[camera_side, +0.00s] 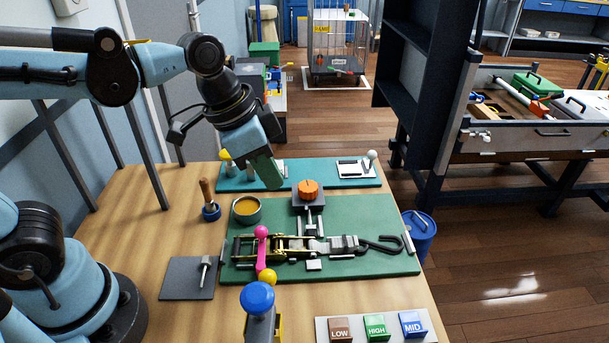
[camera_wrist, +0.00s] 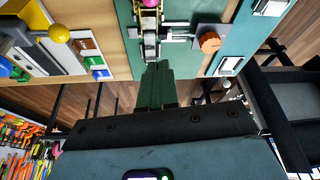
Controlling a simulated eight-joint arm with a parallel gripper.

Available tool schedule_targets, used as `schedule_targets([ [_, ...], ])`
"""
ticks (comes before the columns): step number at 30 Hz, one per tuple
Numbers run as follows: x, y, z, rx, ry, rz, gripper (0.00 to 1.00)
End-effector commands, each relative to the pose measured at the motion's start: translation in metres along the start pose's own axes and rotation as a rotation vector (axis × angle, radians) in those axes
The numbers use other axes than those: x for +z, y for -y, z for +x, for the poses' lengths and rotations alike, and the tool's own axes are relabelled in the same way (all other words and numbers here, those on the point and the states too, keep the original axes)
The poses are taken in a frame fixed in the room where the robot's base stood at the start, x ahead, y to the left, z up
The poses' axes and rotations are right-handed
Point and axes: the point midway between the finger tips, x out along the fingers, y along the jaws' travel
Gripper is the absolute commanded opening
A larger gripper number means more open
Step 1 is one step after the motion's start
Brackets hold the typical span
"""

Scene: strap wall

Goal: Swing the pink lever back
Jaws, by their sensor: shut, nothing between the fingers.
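The pink lever (camera_side: 261,250) is on the strap ratchet (camera_side: 285,243) on the green board (camera_side: 370,222). Its round pink knob is at the back end, and its arm runs toward the front of the table beside a yellow ball. In the wrist view the pink knob (camera_wrist: 150,3) is cut off by the top edge, above the metal ratchet (camera_wrist: 150,40). My gripper (camera_side: 272,178) is up behind the ratchet, near the orange knob, apart from the lever. In the wrist view its green fingers (camera_wrist: 157,68) are together with nothing between them.
An orange knob (camera_side: 308,189) on a grey block stands behind the ratchet. A round bowl (camera_side: 246,210) and a wooden-handled tool (camera_side: 208,200) stand to the left. A blue ball knob (camera_side: 257,297) and the LOW, HIGH and MID blocks (camera_side: 377,328) are in front.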

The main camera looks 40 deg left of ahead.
Motion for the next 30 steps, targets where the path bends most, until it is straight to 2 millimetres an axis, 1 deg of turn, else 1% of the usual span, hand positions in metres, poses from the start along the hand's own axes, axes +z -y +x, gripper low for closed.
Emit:
schedule_targets([
  [5,0.0,0.0,0.017,0.0,0.0,0.001,0.0],
  [15,-0.001,0.0,0.059,0.0,0.0,0.0,0.0],
  [21,0.0,0.0,0.08,-0.001,0.0,0.0,0.0],
  [28,0.0,0.0,0.099,-0.001,0.0,-0.001,0.0],
  [30,0.011,0.0,0.095,-0.001,-0.001,-0.002,0.0],
])
